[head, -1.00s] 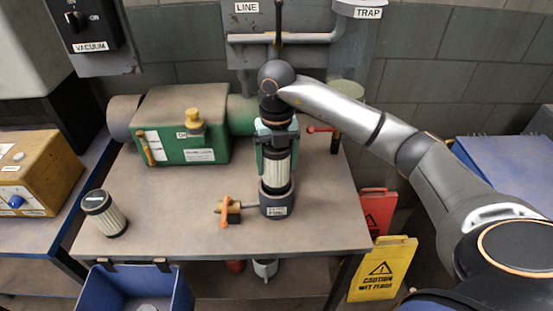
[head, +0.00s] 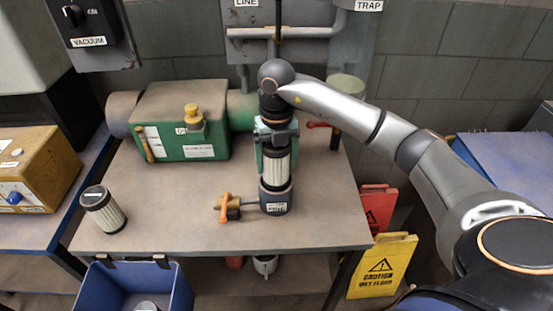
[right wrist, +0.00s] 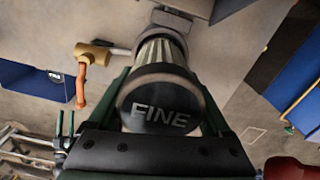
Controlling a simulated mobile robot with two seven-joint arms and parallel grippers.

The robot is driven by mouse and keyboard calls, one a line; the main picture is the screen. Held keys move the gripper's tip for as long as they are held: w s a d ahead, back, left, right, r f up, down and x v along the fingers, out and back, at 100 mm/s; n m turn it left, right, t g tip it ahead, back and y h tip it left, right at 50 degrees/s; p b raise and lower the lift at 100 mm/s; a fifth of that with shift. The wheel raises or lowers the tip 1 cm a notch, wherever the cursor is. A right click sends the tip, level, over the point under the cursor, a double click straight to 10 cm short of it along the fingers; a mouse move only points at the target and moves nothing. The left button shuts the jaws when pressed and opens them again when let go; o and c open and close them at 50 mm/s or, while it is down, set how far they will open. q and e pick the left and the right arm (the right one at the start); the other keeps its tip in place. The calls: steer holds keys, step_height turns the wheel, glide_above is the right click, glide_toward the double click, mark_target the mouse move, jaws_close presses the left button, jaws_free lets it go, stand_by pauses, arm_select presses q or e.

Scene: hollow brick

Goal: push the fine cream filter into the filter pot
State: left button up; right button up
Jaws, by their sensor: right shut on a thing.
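The fine cream filter (head: 277,168) has pale pleats and dark end caps. It stands upright at the mouth of the grey filter pot (head: 275,203). Its lower end meets the pot's top; how deep it sits inside I cannot tell. Most of the pleats show above the pot. My right gripper (head: 277,152) is shut on the filter near its top, with teal fingers on either side. In the right wrist view the filter's black cap (right wrist: 160,112) reads FINE and faces the camera. My left gripper is not in view.
A second pleated filter (head: 103,210) stands at the table's left. A brass valve with an orange handle (head: 224,207) joins the pot's left side. A green machine (head: 180,120) stands behind. A blue bin (head: 130,290) hangs at the front edge. The table front between is clear.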

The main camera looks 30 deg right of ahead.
steer(key=shift+f+b, duration=1.55)
steer(key=shift+f, duration=0.8)
steer(key=o, duration=1.2)
steer(key=shift+o, duration=0.8)
steer(key=shift+s+f, duration=0.1)
step_height(320, 180, up, 13)
steer(key=shift+a+r+p, duration=0.1)
steer(key=shift+p, duration=0.3)
